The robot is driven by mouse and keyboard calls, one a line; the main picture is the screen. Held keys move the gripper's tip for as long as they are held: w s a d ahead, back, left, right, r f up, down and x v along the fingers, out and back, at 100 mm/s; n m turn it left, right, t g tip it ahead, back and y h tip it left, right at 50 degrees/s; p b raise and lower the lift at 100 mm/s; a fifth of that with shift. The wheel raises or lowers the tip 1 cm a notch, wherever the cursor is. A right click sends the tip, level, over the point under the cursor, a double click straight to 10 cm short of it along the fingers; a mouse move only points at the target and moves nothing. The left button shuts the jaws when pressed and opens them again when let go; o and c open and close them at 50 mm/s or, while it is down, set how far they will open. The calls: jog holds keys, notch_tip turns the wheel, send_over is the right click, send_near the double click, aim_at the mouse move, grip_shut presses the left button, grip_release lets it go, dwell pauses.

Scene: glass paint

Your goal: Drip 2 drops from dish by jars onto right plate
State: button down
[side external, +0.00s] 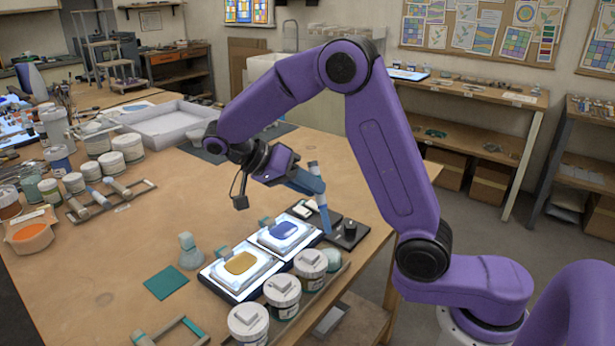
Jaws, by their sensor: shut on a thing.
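My gripper (313,188) is shut on a slim upright blue dropper-like tool (323,214). The tool's lower end is just at the right edge of the right plate, near a dark tray; whether it touches anything I cannot tell. The right plate (262,241) is pale with a blue patch (284,230). The left plate (218,270) has a golden-yellow patch (240,263). No separate drops can be made out on the right plate.
White-lidded jars (282,291) stand in front of the plates. A dark tray (345,243) with a black knob lies right of them. A glass muller (189,256) and teal square (166,282) lie left. The table's middle (180,190) is clear.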

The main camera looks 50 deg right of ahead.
notch_tip(320, 180, down, 6)
jog(key=s+a, duration=0.1)
jog(key=s, duration=0.1)
jog(key=shift+r, duration=0.2)
jog(key=shift+w, duration=0.1)
dwell(1.0)
notch_tip(320, 180, up, 8)
jog(key=w+d, duration=0.1)
jog(key=w, duration=0.1)
dwell(1.1)
jog(key=shift+d, duration=0.1)
